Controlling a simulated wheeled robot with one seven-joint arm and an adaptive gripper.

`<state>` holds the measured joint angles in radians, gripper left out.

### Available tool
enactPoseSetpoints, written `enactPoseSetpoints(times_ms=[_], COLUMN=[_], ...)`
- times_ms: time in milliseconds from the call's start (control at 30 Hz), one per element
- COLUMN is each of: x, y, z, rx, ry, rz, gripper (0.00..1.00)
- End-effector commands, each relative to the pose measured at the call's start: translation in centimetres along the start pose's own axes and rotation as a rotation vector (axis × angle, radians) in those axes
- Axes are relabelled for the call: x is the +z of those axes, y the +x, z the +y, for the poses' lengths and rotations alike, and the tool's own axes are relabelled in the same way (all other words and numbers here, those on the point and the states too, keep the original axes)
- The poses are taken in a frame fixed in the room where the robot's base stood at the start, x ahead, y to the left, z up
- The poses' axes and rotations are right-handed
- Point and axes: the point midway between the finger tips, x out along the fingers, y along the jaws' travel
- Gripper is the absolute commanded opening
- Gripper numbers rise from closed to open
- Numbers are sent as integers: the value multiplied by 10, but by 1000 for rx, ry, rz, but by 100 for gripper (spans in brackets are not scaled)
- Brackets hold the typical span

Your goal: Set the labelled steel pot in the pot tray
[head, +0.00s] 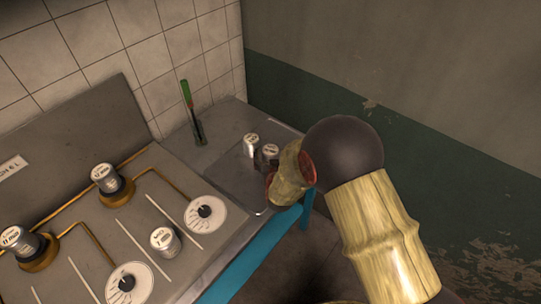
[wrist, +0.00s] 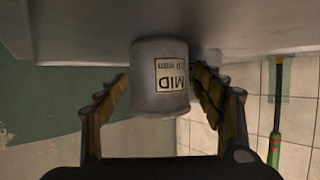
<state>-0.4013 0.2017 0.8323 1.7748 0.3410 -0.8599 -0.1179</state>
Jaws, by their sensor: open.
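A grey steel pot (wrist: 160,80) with a MID label stands upside down in the wrist view, between the two fingers of my open gripper (wrist: 162,105). A gap shows at its left; the right finger is close, and I cannot tell if it touches. In the head view my gripper is mostly hidden behind my arm, beside a pot (head: 270,152) at the right of a grey metal tray (head: 226,172). A second pot (head: 251,141) stands in that tray, just left of the first. I cannot read the labels there.
On the stove panel, one pot (head: 105,178) and another (head: 18,243) sit at brass rings. A third pot (head: 165,243) stands between white strips near a round dial (head: 205,228). A green-handled tool (head: 186,92) stands in a holder behind the tray. Walls close the back and right.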

Motion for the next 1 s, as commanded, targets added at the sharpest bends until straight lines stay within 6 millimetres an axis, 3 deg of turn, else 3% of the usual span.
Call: enactPoseSetpoints(times_ms=[400,600,1000], x=[-3,-2,-6], y=[-80,-109,-120], z=[-1,-1,1], rx=[-2,-2,-2], ry=[-1,-1,6], rz=[0,0,-6], gripper=[68,68,68])
